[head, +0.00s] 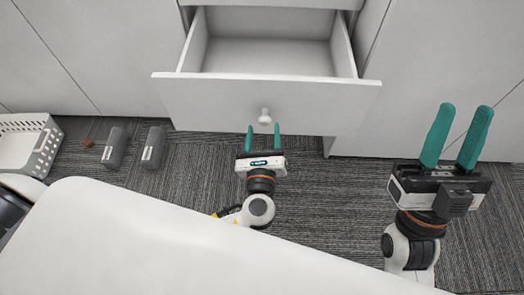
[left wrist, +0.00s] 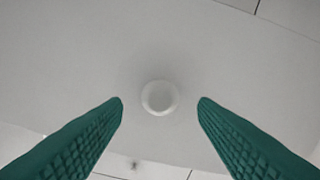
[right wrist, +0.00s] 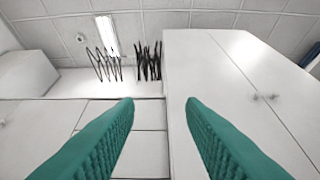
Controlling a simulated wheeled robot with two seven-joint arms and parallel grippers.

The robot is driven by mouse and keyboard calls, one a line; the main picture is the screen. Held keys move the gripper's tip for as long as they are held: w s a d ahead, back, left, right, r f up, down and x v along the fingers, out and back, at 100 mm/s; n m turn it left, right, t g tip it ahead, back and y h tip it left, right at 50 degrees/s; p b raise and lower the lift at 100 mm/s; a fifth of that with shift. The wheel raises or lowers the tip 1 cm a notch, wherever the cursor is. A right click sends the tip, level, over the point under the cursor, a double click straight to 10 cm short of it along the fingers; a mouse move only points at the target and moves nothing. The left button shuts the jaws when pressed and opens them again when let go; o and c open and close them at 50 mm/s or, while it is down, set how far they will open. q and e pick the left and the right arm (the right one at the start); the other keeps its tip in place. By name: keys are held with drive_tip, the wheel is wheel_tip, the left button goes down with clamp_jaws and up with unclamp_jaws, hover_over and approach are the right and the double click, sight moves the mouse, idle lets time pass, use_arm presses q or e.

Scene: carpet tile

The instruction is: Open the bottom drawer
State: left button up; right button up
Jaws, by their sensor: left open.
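The white bottom drawer (head: 266,103) is pulled out of the cabinet, and its inside looks empty. Its round white knob (head: 265,116) is on the middle of the front; it also shows in the left wrist view (left wrist: 159,97). My left gripper (head: 263,130) is open just in front of the knob. In the left wrist view the knob appears between the two green fingers, apart from both. My right gripper (head: 457,138) is open and empty at the right, raised and away from the drawer. The right wrist view shows its fingers spread with nothing between them.
A white basket (head: 44,150) is at the far left. Two grey objects (head: 115,148) (head: 152,148) and a small reddish-brown thing (head: 89,142) lie on the dark carpet. Closed white cabinet fronts (head: 90,50) flank the drawer. Carpet shows clear below the drawer.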

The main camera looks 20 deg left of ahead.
use_arm(q)
drive_tip(key=p+v, duration=0.1)
drive_tip(key=v, duration=0.6)
drive_tip(key=shift+s, duration=0.3)
use_arm(e)
drive_tip(key=shift+w+a+f+g+h, duration=0.1)
drive_tip(key=shift+w+f+g+h, duration=0.15)
drive_tip(key=shift+w+f+g, duration=0.4)
drive_tip(key=shift+w+a+f+g+h, duration=0.1)
drive_tip(key=shift+w+f+g+h, duration=0.2)
drive_tip(key=shift+w+f+g, duration=0.4)
drive_tip(key=shift+w+a+f+g+h, duration=0.1)
drive_tip(key=shift+w+f+g+h, duration=0.2)
drive_tip(key=shift+w+g, duration=0.4)
drive_tip(key=shift+w, duration=0.15)
